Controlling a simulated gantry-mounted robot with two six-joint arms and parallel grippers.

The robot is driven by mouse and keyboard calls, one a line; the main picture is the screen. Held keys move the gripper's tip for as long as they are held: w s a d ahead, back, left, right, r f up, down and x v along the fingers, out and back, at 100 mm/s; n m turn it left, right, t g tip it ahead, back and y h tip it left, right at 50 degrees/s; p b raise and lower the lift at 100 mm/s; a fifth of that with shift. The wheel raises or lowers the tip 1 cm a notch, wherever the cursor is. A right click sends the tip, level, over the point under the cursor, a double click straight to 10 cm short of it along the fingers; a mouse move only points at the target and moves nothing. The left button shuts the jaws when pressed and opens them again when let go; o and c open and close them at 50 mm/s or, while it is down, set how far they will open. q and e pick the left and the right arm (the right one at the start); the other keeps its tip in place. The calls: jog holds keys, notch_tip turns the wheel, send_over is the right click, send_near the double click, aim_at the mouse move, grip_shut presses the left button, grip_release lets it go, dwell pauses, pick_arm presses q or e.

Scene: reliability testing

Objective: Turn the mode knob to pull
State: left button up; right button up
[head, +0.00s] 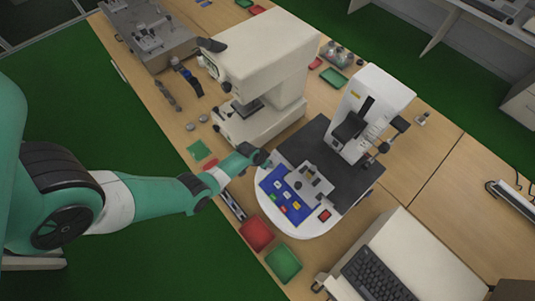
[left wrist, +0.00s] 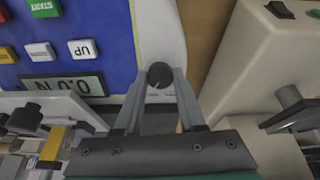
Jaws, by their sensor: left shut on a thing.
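The force tester has a blue control panel (head: 283,194) with coloured buttons, on a white base in the head view. The left wrist view shows the panel (left wrist: 105,20) with its display (left wrist: 65,84). A round black knob (left wrist: 159,74) stands on the white border beside the panel. My left gripper (head: 264,159) reaches in from the left to the panel's upper corner. In the left wrist view its fingertips (left wrist: 160,80) close around the knob. The knob's mode markings are not readable. My right gripper is not in view.
A large cream machine (head: 265,65) stands close behind my left gripper. The tester's white column (head: 368,110) rises at the back. Red (head: 256,233) and green (head: 283,262) trays lie at the front, and a keyboard (head: 378,273) sits to the right.

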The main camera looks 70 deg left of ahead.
pick_arm(q)
grip_shut()
jog(key=shift+n, duration=0.3)
jog(key=n, duration=1.1)
jog(key=shift+g+y+b, duration=0.3)
jog(key=shift+g+b, duration=0.05)
jog(key=shift+g, duration=0.05)
jog(key=shift+n, duration=0.3)
jog(key=o, duration=1)
grip_release()
